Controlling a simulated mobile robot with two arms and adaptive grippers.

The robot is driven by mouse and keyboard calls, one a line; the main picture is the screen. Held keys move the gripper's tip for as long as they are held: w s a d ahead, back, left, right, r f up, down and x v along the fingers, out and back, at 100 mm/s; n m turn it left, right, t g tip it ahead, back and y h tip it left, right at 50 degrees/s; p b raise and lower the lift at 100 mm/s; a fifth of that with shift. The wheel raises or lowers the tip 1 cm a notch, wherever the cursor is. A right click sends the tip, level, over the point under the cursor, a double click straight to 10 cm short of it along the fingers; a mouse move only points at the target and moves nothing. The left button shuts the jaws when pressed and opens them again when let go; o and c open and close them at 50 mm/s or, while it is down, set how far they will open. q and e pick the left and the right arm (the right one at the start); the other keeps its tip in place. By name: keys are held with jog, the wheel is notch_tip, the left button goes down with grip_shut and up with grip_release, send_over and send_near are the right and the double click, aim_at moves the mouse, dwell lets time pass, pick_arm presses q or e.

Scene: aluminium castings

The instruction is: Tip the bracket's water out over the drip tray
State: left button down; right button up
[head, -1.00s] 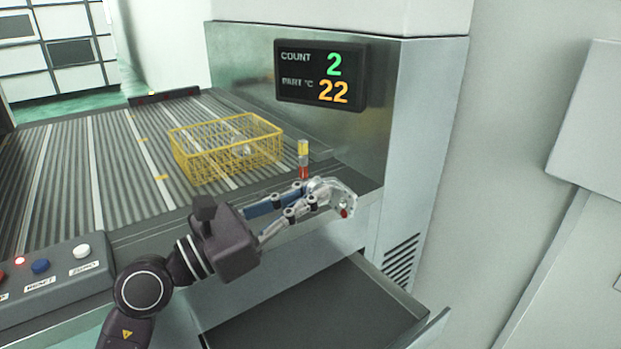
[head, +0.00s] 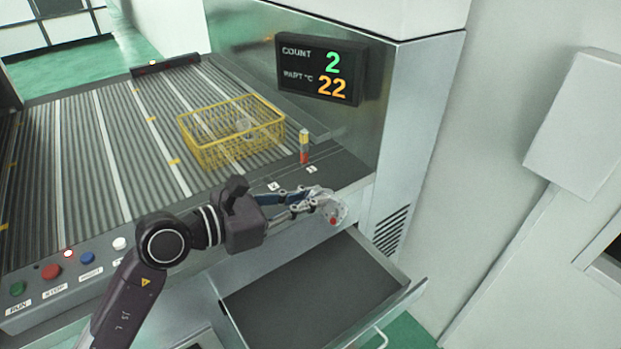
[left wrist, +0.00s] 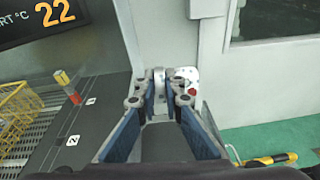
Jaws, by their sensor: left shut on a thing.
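The bracket (head: 331,208) is a small silvery casting with a red spot on it. My left gripper (head: 307,203) is shut on it, with the bracket sticking out past the fingertips. In the left wrist view the bracket (left wrist: 188,76) shows beyond the left gripper (left wrist: 160,95), its red spot on the right. The drip tray (head: 310,300) is a dark, pulled-out drawer below; the bracket is above its far end, near the machine front. I cannot see any water in the bracket. My right gripper is not in view.
A yellow wire basket (head: 215,155) with a pale part inside stands on the ribbed conveyor (head: 80,150). A red and yellow cylinder (head: 304,147) stands on the ledge behind the gripper. A button panel (head: 70,275) is at the left. The tray looks empty.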

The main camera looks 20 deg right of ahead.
pick_arm(q)
jog(key=shift+r+g+y+p, duration=0.3)
jog(key=shift+y+p, duration=0.45)
jog(key=shift+p, duration=1.15)
jog(key=shift+r+g+y+p, duration=0.25)
jog(key=shift+y+p, duration=0.5)
jog(key=shift+p, duration=1.1)
jog(key=shift+f+y+b, duration=0.3)
jog(key=shift+f+y, duration=0.1)
jog(key=g+y, duration=0.1)
jog(key=y, duration=0.2)
jog(key=shift+w, duration=0.1)
jog(key=g+y, duration=0.1)
jog(key=y, duration=0.1)
jog(key=shift+y, duration=0.4)
jog(key=shift+f+g+y, duration=0.15)
jog(key=shift+g+y, duration=0.1)
jog(key=shift+y, duration=0.25)
